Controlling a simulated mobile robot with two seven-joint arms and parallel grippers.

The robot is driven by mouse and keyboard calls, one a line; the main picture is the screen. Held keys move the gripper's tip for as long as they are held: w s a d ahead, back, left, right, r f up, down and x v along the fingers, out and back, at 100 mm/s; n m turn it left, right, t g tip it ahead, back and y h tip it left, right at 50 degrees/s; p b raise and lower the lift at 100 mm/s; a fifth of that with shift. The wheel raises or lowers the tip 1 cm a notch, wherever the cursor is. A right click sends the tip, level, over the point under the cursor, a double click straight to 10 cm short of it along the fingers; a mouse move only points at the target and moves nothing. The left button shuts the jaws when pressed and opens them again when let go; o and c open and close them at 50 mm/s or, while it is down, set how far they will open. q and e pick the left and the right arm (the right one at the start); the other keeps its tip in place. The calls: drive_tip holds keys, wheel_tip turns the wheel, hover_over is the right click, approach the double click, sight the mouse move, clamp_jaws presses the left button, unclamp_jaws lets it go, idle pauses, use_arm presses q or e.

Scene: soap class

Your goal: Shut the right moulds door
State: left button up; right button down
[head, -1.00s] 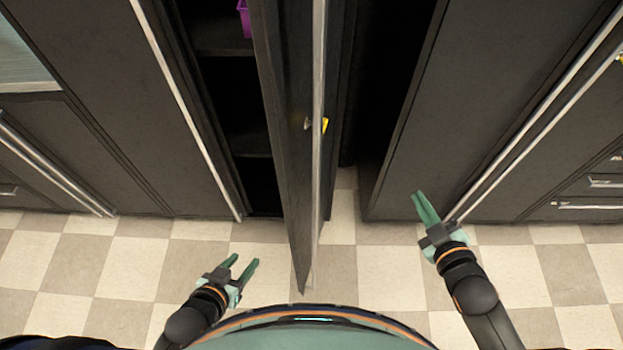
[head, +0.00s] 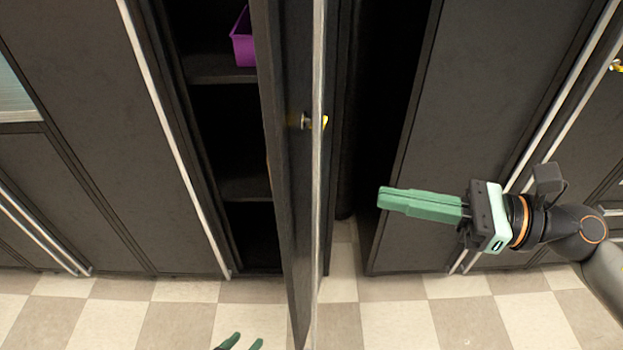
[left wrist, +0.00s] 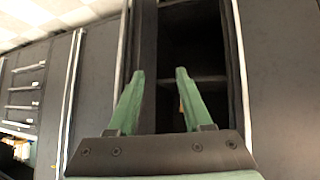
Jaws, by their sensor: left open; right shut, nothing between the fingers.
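The right moulds door (head: 297,200) is a dark panel standing wide open, seen nearly edge-on in the middle of the head view, with a small metal and yellow lock or handle (head: 307,122). The open cabinet (head: 222,130) with dark shelves is to its left. My right gripper (head: 380,198) is shut and empty, to the right of the door and apart from it, pointing left. My left gripper (head: 242,343) is open at the bottom edge, left of the door, only its fingertips showing. In the left wrist view its open fingers (left wrist: 158,75) face the cabinet's dark opening.
A purple bin (head: 243,38) sits on an upper shelf. A dark gap lies right of the door, then another tall dark cabinet (head: 470,110) behind my right gripper. Closed dark panels (head: 75,90) stand at left. The checkered floor (head: 385,310) in front is clear.

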sight(288, 180)
drive_tip(key=p+x, duration=0.4)
drive_tip(key=x, duration=0.6)
drive_tip(key=shift+r, duration=0.15)
drive_tip(key=shift+w+a, duration=0.15)
drive_tip(key=shift+a, duration=0.4)
use_arm(q)
drive_tip(key=shift+s+a+r, duration=0.25)
drive_tip(key=shift+a+r, duration=0.25)
drive_tip(key=shift+r, duration=0.1)
drive_tip(key=shift+s+a+r, duration=0.25)
drive_tip(key=shift+a+r, duration=0.25)
drive_tip(key=shift+r, duration=0.1)
use_arm(e)
drive_tip(key=shift+a, duration=0.1)
use_arm(q)
drive_tip(key=shift+r, duration=0.15)
